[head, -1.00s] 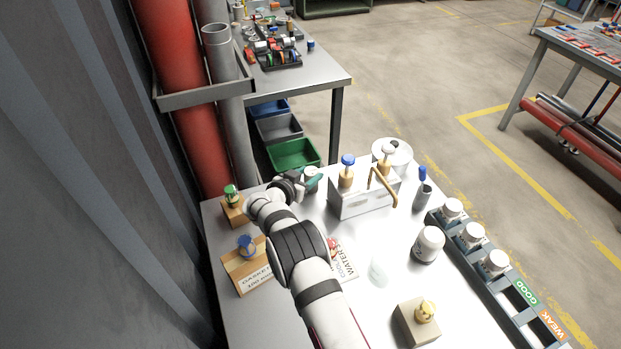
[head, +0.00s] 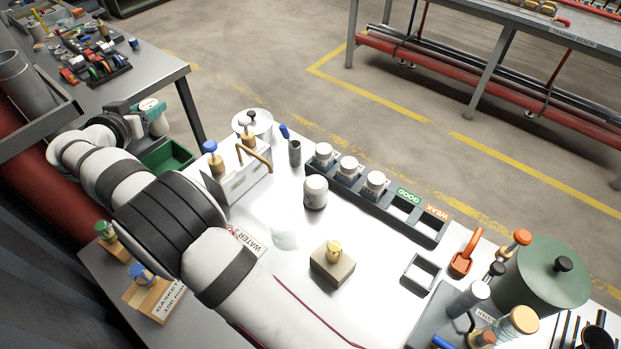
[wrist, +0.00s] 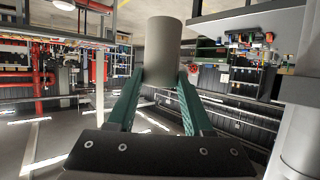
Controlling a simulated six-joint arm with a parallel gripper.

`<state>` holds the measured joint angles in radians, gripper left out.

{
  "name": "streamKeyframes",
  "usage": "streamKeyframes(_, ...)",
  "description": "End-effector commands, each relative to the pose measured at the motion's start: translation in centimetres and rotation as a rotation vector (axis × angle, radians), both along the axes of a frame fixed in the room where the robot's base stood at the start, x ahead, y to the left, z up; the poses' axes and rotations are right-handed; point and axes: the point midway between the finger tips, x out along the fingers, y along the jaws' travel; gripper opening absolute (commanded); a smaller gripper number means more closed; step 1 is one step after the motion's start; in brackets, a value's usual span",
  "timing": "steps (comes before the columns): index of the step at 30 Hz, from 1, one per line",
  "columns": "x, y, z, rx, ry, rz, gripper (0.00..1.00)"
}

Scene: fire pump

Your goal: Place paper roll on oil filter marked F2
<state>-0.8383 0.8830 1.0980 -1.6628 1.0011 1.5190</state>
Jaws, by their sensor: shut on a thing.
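My gripper (head: 140,112) is shut on a pale, plain cylinder (head: 155,122) that looks like the paper roll. It is held in the air beyond the far left end of the bench. In the wrist view the cylinder (wrist: 163,50) stands between the green fingers (wrist: 160,88). Several white canisters that look like oil filters are in view. Three stand in the dark rack: left (head: 323,153), middle (head: 347,167) and right (head: 376,184). Another white canister (head: 315,192) stands on the bench in front of the rack. I cannot read an F2 mark on any.
A white box with a brass tap (head: 240,180) stands between my gripper and the filters. A beige block (head: 332,265), an empty square frame (head: 421,273) and a green pot (head: 545,275) stand on the bench. A green bin (head: 166,158) is below the gripper.

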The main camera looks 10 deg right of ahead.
Motion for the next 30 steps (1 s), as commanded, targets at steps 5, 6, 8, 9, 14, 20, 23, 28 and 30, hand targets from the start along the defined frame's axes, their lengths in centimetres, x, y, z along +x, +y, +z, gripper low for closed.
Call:
streamKeyframes(5,0.0,0.0,3.5,0.002,-0.001,-0.001,0.00)
streamKeyframes(6,0.1,-0.4,3.9,0.001,0.001,-0.008,0.00)
streamKeyframes(8,0.2,-1.6,3.6,-0.002,0.002,-0.036,0.00)
streamKeyframes(9,0.3,-2.4,3.6,-0.001,0.002,-0.053,0.00)
streamKeyframes(14,0.7,-6.2,3.4,-0.001,0.002,-0.140,0.00)
streamKeyframes(20,0.5,-13.4,3.3,-0.001,0.002,-0.308,0.00)
streamKeyframes(23,-0.2,-18.5,3.3,0.000,0.001,-0.425,0.00)
streamKeyframes(28,-3.5,-29.1,3.3,0.000,0.001,-0.685,0.00)
streamKeyframes(30,-5.3,-32.9,3.3,0.001,0.000,-0.781,0.00)
